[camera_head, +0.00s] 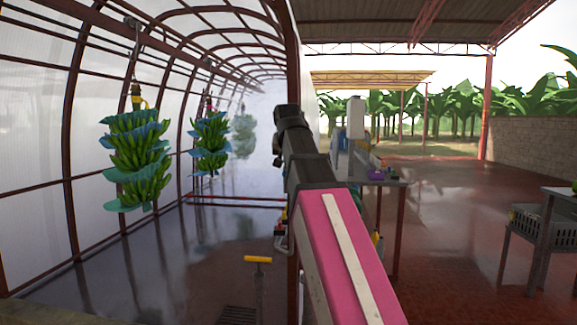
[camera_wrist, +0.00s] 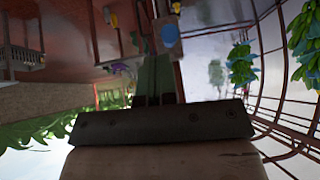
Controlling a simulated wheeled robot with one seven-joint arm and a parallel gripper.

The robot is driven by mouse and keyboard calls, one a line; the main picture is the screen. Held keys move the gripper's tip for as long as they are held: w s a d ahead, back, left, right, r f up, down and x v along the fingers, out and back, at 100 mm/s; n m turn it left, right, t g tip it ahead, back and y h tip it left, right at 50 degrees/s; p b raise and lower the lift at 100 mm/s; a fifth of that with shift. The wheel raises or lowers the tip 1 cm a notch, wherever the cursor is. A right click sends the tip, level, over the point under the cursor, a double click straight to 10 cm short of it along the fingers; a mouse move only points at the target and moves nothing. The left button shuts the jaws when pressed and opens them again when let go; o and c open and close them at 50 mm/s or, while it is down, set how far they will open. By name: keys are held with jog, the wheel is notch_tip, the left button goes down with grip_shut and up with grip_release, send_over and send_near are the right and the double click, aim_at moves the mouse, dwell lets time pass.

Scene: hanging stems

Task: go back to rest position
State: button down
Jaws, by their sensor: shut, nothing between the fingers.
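My arm runs up the middle of the head view, with a pink link and a dark wrist end raised in front of a red post. In the wrist view my gripper (camera_wrist: 156,72) shows as two narrow grey-green fingers lying together beyond a dark bar. It is shut and holds nothing. A near hanging stem of green bananas (camera_head: 138,160) with blue sheets between its hands is at the left of the head view, apart from my arm. A second stem (camera_head: 210,145) hangs farther back. The wrist view shows stems at its right (camera_wrist: 303,45).
A work table (camera_head: 385,180) with a purple item stands right of my arm. A dark crate (camera_head: 540,228) is on a stand at the far right. A yellow-handled tool (camera_head: 258,260) stands upright on the floor. Open red floor (camera_head: 450,240) lies between table and crate.

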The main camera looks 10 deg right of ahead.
jog(key=shift+s+r, duration=0.1)
jog(key=shift+r, duration=0.05)
notch_tip(320, 180, down, 33)
jog(key=n+g, duration=0.2)
jog(key=g, duration=0.2)
jog(key=s+f+g, duration=0.1)
jog(key=s+f, duration=0.3)
jog(key=f, duration=0.5)
jog(key=s+d+f+n+g+y, duration=0.1)
jog(key=s+f, duration=0.3)
jog(key=f, duration=0.6)
jog(key=s+f+g, duration=0.1)
jog(key=s+f, duration=0.4)
jog(key=f, duration=0.4)
jog(key=shift+d+f+y, duration=0.25)
jog(key=shift+y, duration=0.05)
